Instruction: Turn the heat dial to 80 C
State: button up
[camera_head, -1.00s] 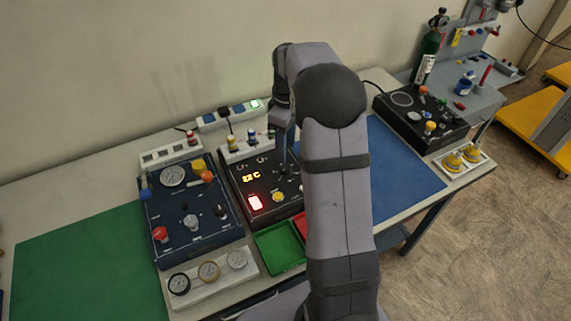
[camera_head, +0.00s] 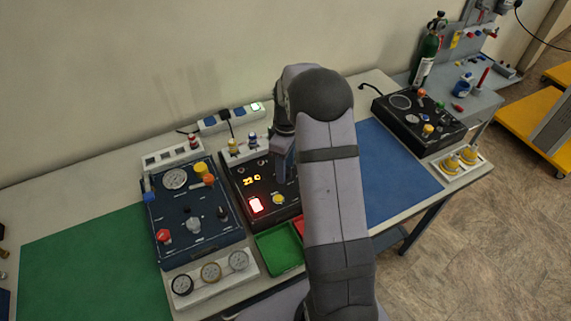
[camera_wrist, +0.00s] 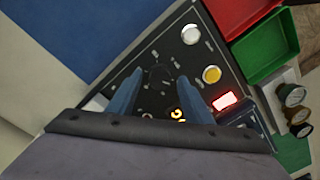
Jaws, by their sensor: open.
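The black heater panel (camera_head: 236,178) stands mid-table, with a lit yellow display (camera_head: 251,180) that seems to read about 22 C. A dark round dial (camera_wrist: 158,75) shows faintly in the wrist view on the panel's black face. My gripper (camera_wrist: 158,84) is open, its two blue fingers on either side of that dial. I cannot tell whether they touch it. In the head view my gripper (camera_head: 283,160) is over the panel's right part, and my arm hides the dial.
A red lit switch (camera_head: 256,205) and yellow button (camera_head: 278,199) are on the panel's near part. A green tray (camera_head: 279,249) lies in front, a blue gauge panel (camera_head: 193,213) stands left, and an open blue mat (camera_head: 398,170) lies right.

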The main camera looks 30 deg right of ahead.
jog(key=c, duration=1.1)
jog(key=shift+o, duration=0.2)
